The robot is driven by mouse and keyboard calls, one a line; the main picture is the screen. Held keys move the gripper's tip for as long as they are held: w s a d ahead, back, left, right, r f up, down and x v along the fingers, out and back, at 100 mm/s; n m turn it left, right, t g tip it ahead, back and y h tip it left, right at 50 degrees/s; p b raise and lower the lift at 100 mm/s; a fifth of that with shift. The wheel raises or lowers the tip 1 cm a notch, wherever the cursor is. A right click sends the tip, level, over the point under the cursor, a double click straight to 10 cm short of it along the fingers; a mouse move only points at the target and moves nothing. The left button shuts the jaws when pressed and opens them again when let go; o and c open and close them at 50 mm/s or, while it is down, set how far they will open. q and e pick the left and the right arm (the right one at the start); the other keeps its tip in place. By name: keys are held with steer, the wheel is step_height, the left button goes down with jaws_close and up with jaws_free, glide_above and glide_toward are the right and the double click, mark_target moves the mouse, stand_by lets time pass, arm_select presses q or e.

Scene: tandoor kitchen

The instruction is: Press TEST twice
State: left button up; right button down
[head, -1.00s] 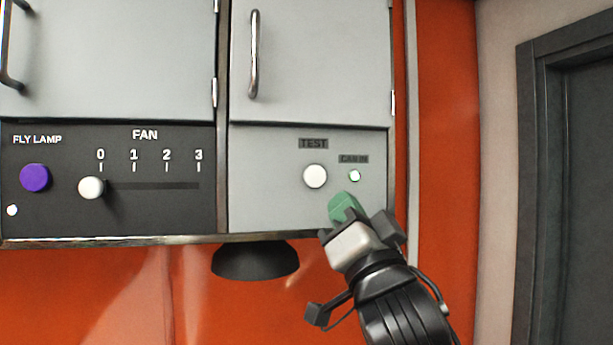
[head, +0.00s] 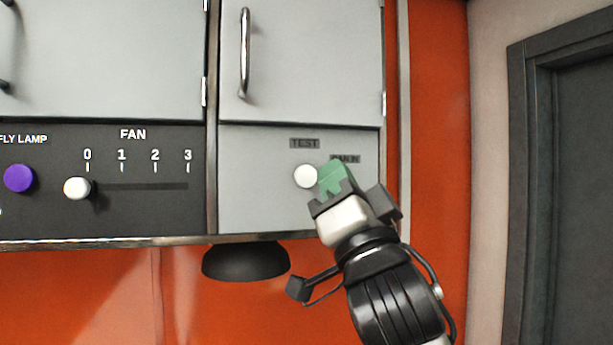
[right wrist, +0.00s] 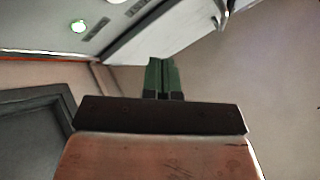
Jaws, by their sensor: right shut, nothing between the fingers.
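The TEST button is a round white knob (head: 306,176) on the grey panel, below the dark TEST label (head: 305,143) in the head view. My right gripper (head: 333,178) has green fingertips, shut and empty. In the head view the fingertips overlap the right side of the button; I cannot tell whether they touch it. My left gripper is not in view.
A second dark label (head: 345,159) is partly covered by my gripper. To the left are a purple FLY LAMP button (head: 19,178) and a white FAN slider knob (head: 77,188) at 0. A cabinet door with a handle (head: 245,53) is above; a black dome (head: 246,262) hangs below.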

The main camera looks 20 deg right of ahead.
steer(key=w, duration=0.6)
steer(key=shift+a, duration=0.15)
steer(key=shift+w, duration=0.2)
stand_by(1.7)
steer(key=shift+w, duration=0.3)
steer(key=shift+w, duration=0.45)
stand_by(0.7)
steer(key=shift+s, duration=0.8)
steer(key=shift+s, duration=0.1)
steer(key=shift+s+b, duration=0.55)
steer(key=shift+s, duration=1.9)
